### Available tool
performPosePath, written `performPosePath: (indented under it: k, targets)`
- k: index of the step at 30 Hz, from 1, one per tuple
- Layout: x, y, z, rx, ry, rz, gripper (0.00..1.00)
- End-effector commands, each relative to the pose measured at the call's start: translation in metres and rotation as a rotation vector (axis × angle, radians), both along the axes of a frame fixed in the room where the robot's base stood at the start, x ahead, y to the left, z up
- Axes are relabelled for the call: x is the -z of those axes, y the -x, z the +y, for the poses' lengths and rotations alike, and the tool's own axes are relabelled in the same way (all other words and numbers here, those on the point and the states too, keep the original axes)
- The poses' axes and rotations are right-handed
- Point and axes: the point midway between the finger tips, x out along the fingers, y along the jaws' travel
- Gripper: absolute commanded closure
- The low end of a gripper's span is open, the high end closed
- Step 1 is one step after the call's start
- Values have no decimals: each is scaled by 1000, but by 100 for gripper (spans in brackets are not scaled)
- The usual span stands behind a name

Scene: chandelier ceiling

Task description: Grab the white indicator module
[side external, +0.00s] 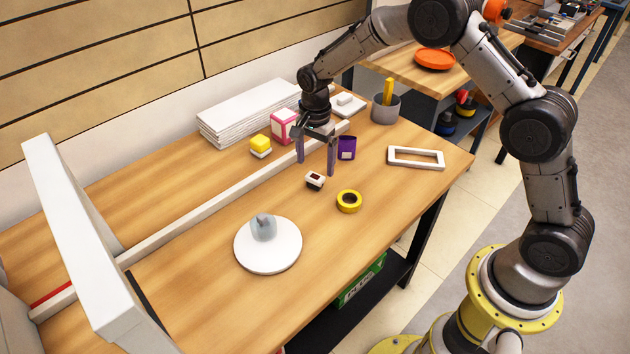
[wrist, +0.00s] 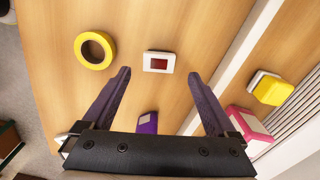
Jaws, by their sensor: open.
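The white indicator module (side external: 315,180) is a small white block with a dark red window on top. It lies flat on the wooden table, and in the wrist view the module (wrist: 159,62) sits just beyond and between the fingertips. My gripper (side external: 316,172) is open and empty, pointing down above the table close to the module. In the wrist view its two purple-grey fingers (wrist: 160,75) are spread wide, with the module apart from both.
A yellow tape ring (side external: 349,201) lies to the module's right. A purple container (side external: 346,148), a pink-and-white box (side external: 284,126) and a yellow-and-white block (side external: 260,146) stand nearby. A long white rail (side external: 220,202) runs behind. A white round plate (side external: 268,258) bears a grey object.

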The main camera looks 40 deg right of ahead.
Motion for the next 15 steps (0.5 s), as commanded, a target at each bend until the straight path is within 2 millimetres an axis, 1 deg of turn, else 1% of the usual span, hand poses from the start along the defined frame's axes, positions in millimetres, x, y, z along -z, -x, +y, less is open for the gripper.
performPosePath:
  k: [5, 12, 15]
  targets:
    - [11, 1, 1, 0, 0, 1, 7]
    - [45, 4, 4, -1, 0, 2, 7]
    - [54, 4, 4, 0, 0, 1, 7]
